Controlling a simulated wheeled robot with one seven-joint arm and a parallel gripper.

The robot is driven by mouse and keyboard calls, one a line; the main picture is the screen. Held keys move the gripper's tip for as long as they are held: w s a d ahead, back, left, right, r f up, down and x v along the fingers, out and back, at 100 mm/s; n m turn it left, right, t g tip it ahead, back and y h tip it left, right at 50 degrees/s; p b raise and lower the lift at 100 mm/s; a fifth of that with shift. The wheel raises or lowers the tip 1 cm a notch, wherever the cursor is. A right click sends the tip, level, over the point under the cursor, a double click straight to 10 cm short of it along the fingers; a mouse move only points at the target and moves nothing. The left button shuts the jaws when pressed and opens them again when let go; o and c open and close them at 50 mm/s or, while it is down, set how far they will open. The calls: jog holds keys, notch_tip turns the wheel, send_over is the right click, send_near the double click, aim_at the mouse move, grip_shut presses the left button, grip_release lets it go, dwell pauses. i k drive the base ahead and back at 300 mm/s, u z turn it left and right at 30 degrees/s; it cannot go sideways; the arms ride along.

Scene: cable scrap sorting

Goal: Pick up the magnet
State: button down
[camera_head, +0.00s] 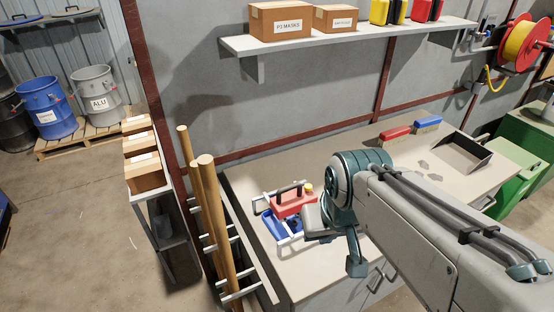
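The magnet appears to be the red block with a black handle (293,204) on the left part of the workbench, with a small yellow part at its right end. My gripper (316,218) is at the right of the red block, very close to it in the picture. Its fingers are largely hidden or too small to make out, so I cannot tell whether they touch the block or are open.
The workbench (320,160) is clear behind the block. A shelf (340,40) with boxes hangs above.

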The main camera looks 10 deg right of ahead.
aim_at(286, 204)
jog(key=k, duration=0.5)
jog(key=z, duration=1.45)
jog(key=i, duration=0.8)
jog(key=u, duration=2.05)
